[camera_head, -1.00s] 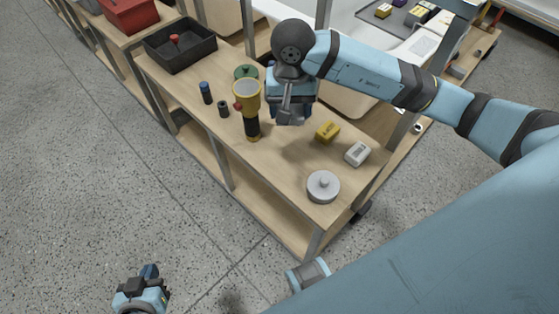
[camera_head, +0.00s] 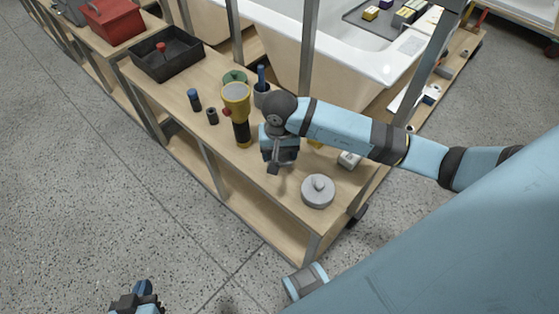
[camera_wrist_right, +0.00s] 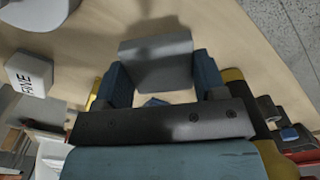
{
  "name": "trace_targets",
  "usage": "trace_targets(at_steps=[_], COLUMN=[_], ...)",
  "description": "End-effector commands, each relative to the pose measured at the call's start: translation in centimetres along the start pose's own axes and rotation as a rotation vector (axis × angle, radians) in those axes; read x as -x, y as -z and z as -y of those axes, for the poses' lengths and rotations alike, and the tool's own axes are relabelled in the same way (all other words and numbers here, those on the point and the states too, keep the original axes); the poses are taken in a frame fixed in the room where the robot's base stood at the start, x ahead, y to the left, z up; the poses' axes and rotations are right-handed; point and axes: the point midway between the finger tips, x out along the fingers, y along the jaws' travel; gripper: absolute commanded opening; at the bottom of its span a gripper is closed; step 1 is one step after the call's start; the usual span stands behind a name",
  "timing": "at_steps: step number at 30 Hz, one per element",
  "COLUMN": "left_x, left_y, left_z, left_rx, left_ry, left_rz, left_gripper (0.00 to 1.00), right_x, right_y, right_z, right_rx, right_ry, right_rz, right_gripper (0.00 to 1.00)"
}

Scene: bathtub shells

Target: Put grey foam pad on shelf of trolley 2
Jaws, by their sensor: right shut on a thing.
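My right gripper (camera_head: 274,168) is shut on the grey foam pad (camera_wrist_right: 155,65), which spans between its two dark blue fingers in the right wrist view. In the head view the pad (camera_head: 273,169) is a small grey patch under the gripper, over the front part of a wooden worktop (camera_head: 230,170). A gap between pad and worktop is hard to judge. Below that worktop is a lower wooden shelf (camera_head: 262,222); no trolley number is readable.
A grey round lidded pot (camera_head: 318,191) and a white box (camera_head: 349,160) stand right of the gripper. A yellow and black torch (camera_head: 237,110) stands to its left. A black tray (camera_head: 168,55) is farther back. Grey posts (camera_head: 310,50) rise at the worktop's far side. Bare floor lies left.

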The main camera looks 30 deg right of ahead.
Motion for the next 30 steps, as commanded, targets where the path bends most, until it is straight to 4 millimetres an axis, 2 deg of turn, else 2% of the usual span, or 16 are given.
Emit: trace_targets(at_steps=[8,15,20,21,24,30], left_x=[-0.1,0.1,-0.2,-0.1,-0.1,-0.1], left_y=[-0.1,0.5,0.1,0.2,0.2,0.2], left_z=[-0.1,-0.1,-0.1,-0.1,-0.1,-0.1], left_rx=[0.004,0.004,0.005,0.005,0.005,0.005], left_ry=[-0.004,-0.004,-0.005,-0.006,-0.006,-0.006], left_rz=[-0.006,-0.015,-0.015,-0.015,-0.014,-0.014], left_gripper=[0.0,0.0,0.0,0.0,0.0,0.0], right_x=[-3.9,-4.0,-4.5,-4.4,-4.3,-4.3], right_y=[-0.1,-0.1,0.0,-0.1,-0.1,-0.1], right_z=[0.0,0.0,0.0,0.0,0.0,0.0], right_rx=[0.0,0.001,0.002,0.002,0.001,0.001], right_ry=[-0.001,0.0,-0.001,0.0,0.0,0.0], right_rz=[0.003,0.001,0.0,0.0,0.001,0.001], right_gripper=[0.43,0.43,0.43,0.71,0.9,0.9])
